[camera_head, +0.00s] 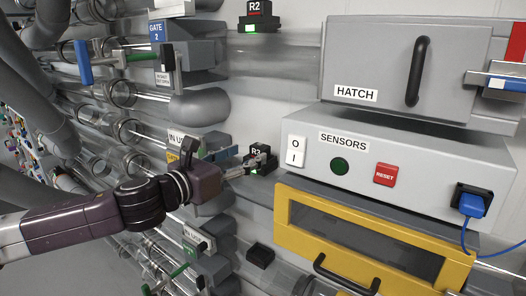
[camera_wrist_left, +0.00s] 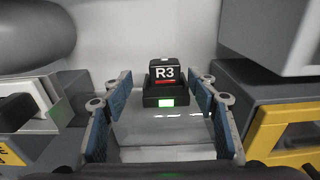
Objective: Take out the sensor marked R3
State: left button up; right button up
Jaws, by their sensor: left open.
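The sensor marked R3 (camera_wrist_left: 165,77) is a black block with white lettering and a red stripe. In the head view, the R3 sensor (camera_head: 257,152) is partly hidden by my left gripper (camera_head: 250,166). In the left wrist view, my left gripper (camera_wrist_left: 163,115) is open, its blue-padded fingers on either side below the sensor. I cannot tell whether they touch it. My right gripper is not in view.
The sensor R2 (camera_head: 256,10) sits above on the same wall. The grey SENSORS box (camera_head: 420,160), with a reset button (camera_head: 385,174), and a yellow-framed drawer (camera_head: 290,228) stand close on the right. A black block (camera_head: 260,255) lies below. Clear tubes (camera_head: 120,92) and gate levers crowd the left.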

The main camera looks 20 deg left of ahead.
aim_at(256, 151)
pick_arm(q)
jog(key=shift+w+d+r+p, duration=0.15)
jog(key=shift+w+d, duration=0.15)
jog(key=shift+w, duration=0.15)
jog(key=shift+w+d+p, duration=0.15)
jog(key=shift+w+d, duration=0.1)
jog(key=shift+w, duration=0.15)
jog(key=p+x, duration=0.1)
jog(key=x, duration=0.2)
jog(key=shift+w+d, duration=0.3)
jog(key=shift+w, duration=0.1)
jog(key=shift+s, duration=0.1)
jog(key=shift+c, duration=0.9)
jog(key=c, duration=1.1)
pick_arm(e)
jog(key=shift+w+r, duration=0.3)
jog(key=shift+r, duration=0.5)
